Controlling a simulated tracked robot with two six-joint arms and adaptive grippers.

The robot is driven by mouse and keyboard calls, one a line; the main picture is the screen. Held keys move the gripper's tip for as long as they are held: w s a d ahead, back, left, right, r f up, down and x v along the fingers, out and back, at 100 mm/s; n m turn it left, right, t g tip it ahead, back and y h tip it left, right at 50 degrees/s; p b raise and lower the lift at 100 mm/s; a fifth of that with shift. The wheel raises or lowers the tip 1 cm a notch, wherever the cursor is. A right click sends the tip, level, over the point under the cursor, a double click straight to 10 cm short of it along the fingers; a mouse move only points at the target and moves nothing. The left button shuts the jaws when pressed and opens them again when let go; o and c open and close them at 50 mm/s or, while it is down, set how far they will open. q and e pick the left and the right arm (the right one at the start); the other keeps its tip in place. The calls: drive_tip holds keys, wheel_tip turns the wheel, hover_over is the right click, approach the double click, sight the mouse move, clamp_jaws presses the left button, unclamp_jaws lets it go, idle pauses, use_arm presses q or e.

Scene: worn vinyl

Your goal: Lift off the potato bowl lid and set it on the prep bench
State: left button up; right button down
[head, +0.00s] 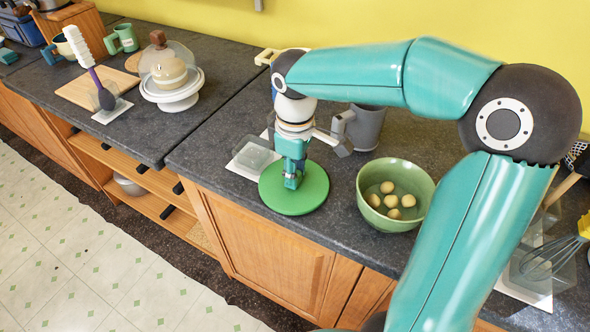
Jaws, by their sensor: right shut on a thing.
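The potato bowl lid (312,200) is a flat, round green disc. It is at the front part of the dark prep bench (240,203), left of the potato bowl. My right gripper (291,181) points down at the lid's middle and is shut on it; the fingers hide the part they grip. I cannot tell whether the lid touches the bench or hangs just above it. The green potato bowl (398,220) stands uncovered, with several potatoes (391,201) inside. My left gripper is not in view.
A clear square container (252,156) stands close behind the lid's left side. A grey mug or jug (367,128) stands behind the bowl. A whisk (548,256) is at the right. A domed cake stand (172,97) is on the left counter.

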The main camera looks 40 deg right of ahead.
drive_tip(key=c, duration=0.8)
unclamp_jaws()
drive_tip(key=shift+r, duration=0.15)
drive_tip(key=shift+r+p, duration=3.5)
drive_tip(key=shift+r, duration=0.4)
drive_tip(key=shift+r, duration=0.1)
wheel_tip(320, 180, up, 12)
drive_tip(key=shift+f, duration=0.2)
